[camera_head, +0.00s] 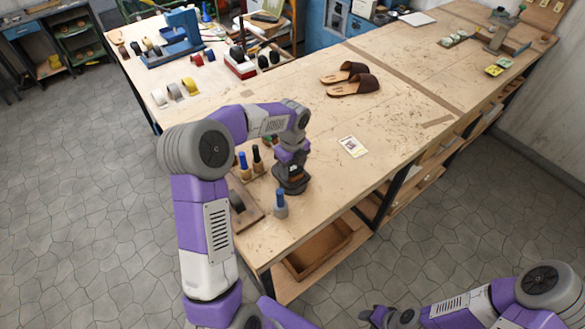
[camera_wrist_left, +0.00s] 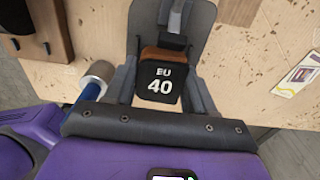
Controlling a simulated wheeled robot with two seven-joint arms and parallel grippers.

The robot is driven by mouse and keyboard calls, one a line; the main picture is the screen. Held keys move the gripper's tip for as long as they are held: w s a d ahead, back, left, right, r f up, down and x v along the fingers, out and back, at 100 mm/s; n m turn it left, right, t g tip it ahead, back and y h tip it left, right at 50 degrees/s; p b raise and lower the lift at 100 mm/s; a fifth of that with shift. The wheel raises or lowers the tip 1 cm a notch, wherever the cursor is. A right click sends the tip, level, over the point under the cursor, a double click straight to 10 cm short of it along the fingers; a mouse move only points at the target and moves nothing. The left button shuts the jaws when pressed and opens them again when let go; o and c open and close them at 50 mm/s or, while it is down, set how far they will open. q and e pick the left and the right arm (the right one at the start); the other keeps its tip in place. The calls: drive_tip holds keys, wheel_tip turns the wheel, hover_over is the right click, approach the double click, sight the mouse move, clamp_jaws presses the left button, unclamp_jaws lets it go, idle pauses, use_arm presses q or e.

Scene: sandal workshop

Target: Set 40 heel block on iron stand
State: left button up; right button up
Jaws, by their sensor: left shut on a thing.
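My left gripper (camera_head: 291,178) is at the near end of the workbench (camera_head: 320,185). In the left wrist view its fingers are shut on the heel block (camera_wrist_left: 160,82), which has a black face marked "EU 40" and a brown part behind it. A dark grey metal piece (camera_wrist_left: 173,18) shows just beyond the block; I cannot tell whether it belongs to the iron stand, or whether the block touches it. In the head view the block is mostly hidden by the gripper. My right gripper (camera_head: 376,316) is low at the bottom edge, away from the bench; its jaws are unclear.
A card (camera_head: 353,147) lies to the right, brown sandals (camera_head: 353,86) farther back. The bench middle is mostly clear.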

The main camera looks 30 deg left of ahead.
use_arm(q)
drive_tip(key=shift+f, duration=0.15)
drive_tip(key=o, duration=0.7)
drive_tip(key=shift+f, duration=0.1)
drive_tip(key=o, duration=0.4)
drive_tip(key=shift+o, duration=0.2)
wheel_tip(320, 180, up, 12)
drive_tip(key=p, duration=0.1)
drive_tip(key=shift+r, duration=0.2)
drive_tip(key=shift+r+p, duration=0.1)
drive_tip(key=shift+p, duration=0.25)
